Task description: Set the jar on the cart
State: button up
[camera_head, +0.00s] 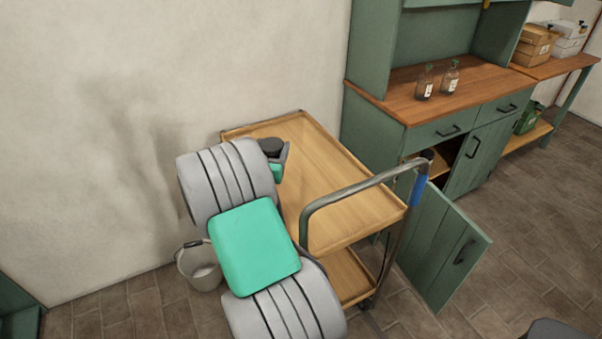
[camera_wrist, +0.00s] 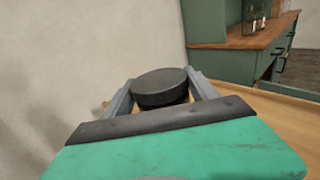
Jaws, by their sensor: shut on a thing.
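My gripper (camera_wrist: 160,100) is shut on a jar with a round black lid (camera_wrist: 160,86). The lid shows between the fingers in the wrist view, and the jar's body is mostly hidden by the gripper. In the head view the black lid (camera_head: 270,146) shows at the far left part of the cart's top tray. The wooden cart (camera_head: 345,195) has a top tray, a lower shelf and a metal handle. My gripper is over the top tray; I cannot tell whether the jar touches it.
A green cabinet (camera_head: 372,128) stands right of the cart, with two bottles (camera_head: 437,80) on its wooden top. Its lower door (camera_head: 440,245) hangs open near the cart's handle (camera_head: 350,190). A bucket (camera_head: 200,266) stands by the wall. Most of the top tray is bare.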

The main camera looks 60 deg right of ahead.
jog(key=s+d+m+g+h, duration=0.2)
jog(key=s+d+m+g, duration=0.25)
jog(key=s+d, duration=0.95)
jog(key=shift+n+g, duration=0.45)
jog(key=f+b, duration=0.1)
jog(key=f, duration=0.2)
jog(key=f+b, duration=0.1)
jog(key=f, duration=0.7)
jog(key=shift+s+d+f+b, duration=0.1)
jog(key=shift+s+d+b, duration=0.1)
jog(key=shift+d+b, duration=0.2)
jog(key=o, duration=1.1)
jog(key=shift+f, duration=0.1)
jog(key=o, duration=0.4)
jog(key=shift+o, duration=0.2)
jog(key=a, duration=0.4)
jog(key=s+a, duration=0.1)
jog(key=a, duration=0.3)
jog(key=a+b, duration=0.1)
jog(key=a, duration=0.3)
jog(key=shift+s+r, duration=0.2)
